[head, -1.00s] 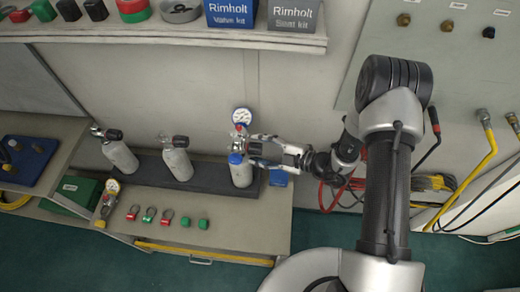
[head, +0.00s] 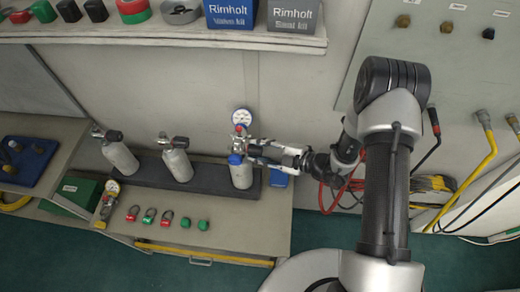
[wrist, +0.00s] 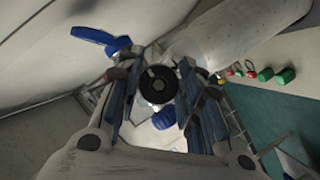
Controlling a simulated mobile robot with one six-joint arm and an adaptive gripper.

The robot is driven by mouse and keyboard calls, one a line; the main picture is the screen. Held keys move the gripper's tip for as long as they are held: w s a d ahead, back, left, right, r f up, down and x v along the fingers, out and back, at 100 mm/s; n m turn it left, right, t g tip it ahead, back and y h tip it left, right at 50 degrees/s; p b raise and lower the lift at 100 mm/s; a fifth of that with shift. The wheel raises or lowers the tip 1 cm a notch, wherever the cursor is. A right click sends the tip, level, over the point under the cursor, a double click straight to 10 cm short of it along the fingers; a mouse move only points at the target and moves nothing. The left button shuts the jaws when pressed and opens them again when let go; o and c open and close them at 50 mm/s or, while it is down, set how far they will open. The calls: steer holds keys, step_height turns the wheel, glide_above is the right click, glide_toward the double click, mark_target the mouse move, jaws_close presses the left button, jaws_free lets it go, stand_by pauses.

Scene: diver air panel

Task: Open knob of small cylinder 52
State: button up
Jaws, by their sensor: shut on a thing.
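Three small grey cylinders stand in a dark rack: a left one (head: 120,157), a middle one (head: 178,165) and a right one (head: 241,177). I cannot read a number on any. The right one carries a round gauge (head: 242,117) and a blue fitting (head: 235,159) at its top. My gripper (head: 253,150) is at the valve of the right cylinder, reaching in from the right. In the wrist view, a round black knob (wrist: 158,84) sits between the two fingers, and my gripper (wrist: 157,90) is shut on it. The fingers hide much of the valve in the head view.
A shelf (head: 160,45) with blue and grey boxes runs above the rack. Red and green rings and caps lie on the bench (head: 230,230) in front. Red hoses (head: 340,190) hang right of the gripper, and yellow hoses (head: 483,170) farther right.

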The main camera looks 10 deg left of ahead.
steer(key=shift+n, duration=0.3)
steer(key=n+t+b, duration=0.1)
steer(key=n+t+y+b, duration=0.1)
steer(key=n+b, duration=0.1)
steer(key=shift+f+n+y, duration=0.15)
steer(key=shift+n+y, duration=0.15)
steer(key=n+y+b, duration=0.1)
steer(key=n+b, duration=0.1)
steer(key=n+y+b, duration=0.1)
steer(key=n, duration=0.2)
steer(key=shift+w+t+b, duration=0.1)
steer(key=shift+t+b, duration=0.25)
steer(key=shift+t, duration=0.05)
steer(key=n+y+b, duration=0.1)
steer(key=n+b, duration=0.1)
steer(key=n, duration=0.1)
steer(key=n+g+y+b, duration=0.1)
steer(key=n+y+b, duration=0.1)
steer(key=n, duration=0.2)
steer(key=shift+g, duration=0.3)
steer(key=shift+r+n+g+y+b, duration=0.1)
steer(key=shift+n+g+y+b, duration=0.55)
steer(key=shift+n, duration=1.25)
steer(key=shift+r+n+g+y+b, duration=0.1)
steer(key=shift+n+g+y+b, duration=0.25)
steer(key=shift+n+g+b, duration=1.05)
steer(key=shift+n+t+p, duration=0.25)
steer(key=shift+n+p, duration=0.4)
steer(key=shift+n, duration=0.05)
